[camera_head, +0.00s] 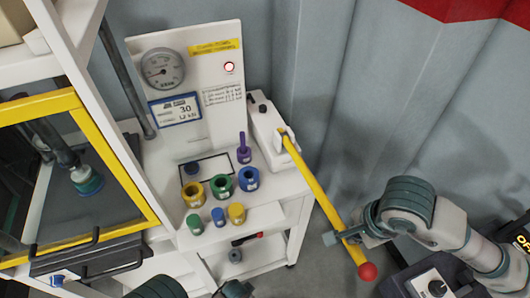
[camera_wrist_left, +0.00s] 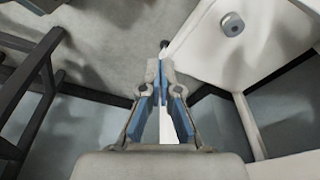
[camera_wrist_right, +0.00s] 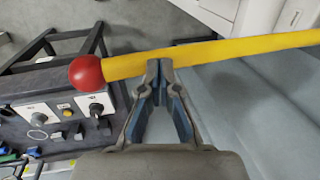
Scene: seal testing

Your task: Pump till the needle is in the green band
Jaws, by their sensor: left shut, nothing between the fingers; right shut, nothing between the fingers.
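The pump (camera_head: 267,127) stands on the white bench's right side. Its yellow lever (camera_head: 312,187) slants down to the right and ends in a red ball (camera_head: 367,271). The lever and red ball (camera_wrist_right: 87,74) also show in the right wrist view. My right gripper (camera_head: 332,238) is shut at the lever near the ball; its tips (camera_wrist_right: 160,66) overlap the lever's edge, not around it. Contact is unclear. The round gauge (camera_head: 162,68) is on the white panel; its needle and green band are too small to read. My left gripper (camera_wrist_left: 160,66) is shut and empty.
Several coloured rings and plugs, such as a green ring (camera_head: 222,183), stand on the bench. A yellow-framed cabinet (camera_head: 120,165) is at left. A dark control box (camera_wrist_right: 60,125) lies beneath the lever's end.

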